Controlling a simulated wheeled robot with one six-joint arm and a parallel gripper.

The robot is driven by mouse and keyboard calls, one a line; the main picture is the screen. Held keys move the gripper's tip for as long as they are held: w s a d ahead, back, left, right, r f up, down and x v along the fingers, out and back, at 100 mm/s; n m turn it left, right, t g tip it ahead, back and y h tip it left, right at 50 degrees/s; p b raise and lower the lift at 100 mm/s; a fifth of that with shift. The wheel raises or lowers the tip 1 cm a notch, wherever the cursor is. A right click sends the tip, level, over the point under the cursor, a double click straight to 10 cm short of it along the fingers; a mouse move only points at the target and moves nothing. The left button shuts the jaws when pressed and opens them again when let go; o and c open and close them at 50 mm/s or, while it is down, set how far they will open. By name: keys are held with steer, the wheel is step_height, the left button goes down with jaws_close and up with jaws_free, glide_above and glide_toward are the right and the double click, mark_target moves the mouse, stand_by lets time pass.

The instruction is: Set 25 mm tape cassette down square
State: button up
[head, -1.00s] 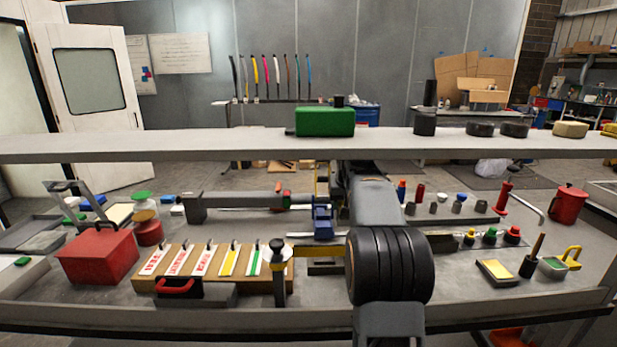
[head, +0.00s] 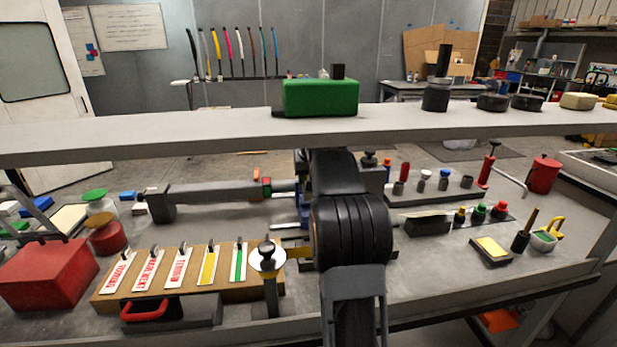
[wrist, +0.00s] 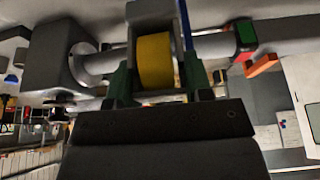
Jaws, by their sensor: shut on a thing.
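My gripper (wrist: 157,78) shows in the wrist view with its green-tipped fingers on either side of a yellow roll in a grey housing. I take this to be the tape cassette (wrist: 154,52); the gripper is shut on it. Whether its underside touches anything cannot be told. In the head view my dark arm hides the gripper and most of what it holds. A grey cylindrical bar and block lie close behind the cassette in the wrist view; the bar (head: 215,194) also shows in the head view.
A wooden rack (head: 190,283) of labelled strips and a red box (head: 48,272) stand at the left. A post with a round top (head: 268,262) is close left of my arm. A grey shelf (head: 180,134) crosses above the bench. Bare bench shows at right front.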

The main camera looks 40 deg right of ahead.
mark_target(310, 196)
steer(key=shift+f+b, duration=1.85)
steer(key=shift+f, duration=0.8)
steer(key=shift+f, duration=0.8)
stand_by(0.6)
steer(key=o, duration=1.5)
steer(key=shift+r, duration=0.1)
steer(key=shift+r+p, duration=2.7)
steer(key=shift+r, duration=0.25)
steer(key=shift+a, duration=0.1)
